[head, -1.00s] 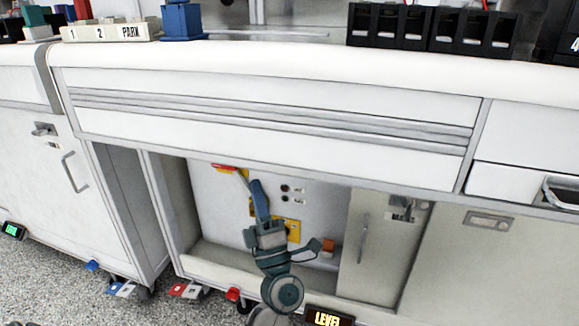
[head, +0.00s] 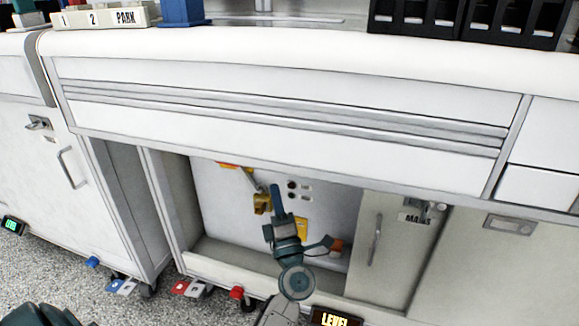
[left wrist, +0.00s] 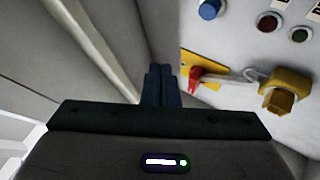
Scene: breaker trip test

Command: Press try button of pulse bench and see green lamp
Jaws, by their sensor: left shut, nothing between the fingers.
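The panel (head: 325,205) sits inside the open bay under the white bench. In the left wrist view it carries a blue button (left wrist: 211,9), a dark red lamp (left wrist: 268,22) and a dark green lamp (left wrist: 300,34), which looks unlit. I cannot read which control is the try button. My left gripper (head: 275,188) is shut and empty in front of the panel, below its red-and-yellow part. In the left wrist view its fingertips (left wrist: 159,72) are left of the red lever (left wrist: 197,77), apart from the button. My right gripper is not in view.
A yellow lock-like body (head: 262,203) hangs by the red lever; it also shows in the left wrist view (left wrist: 283,91). The bay's left wall and the cabinet door marked MAINS (head: 385,235) bound the space. Red and white pedals (head: 188,288) lie on the floor.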

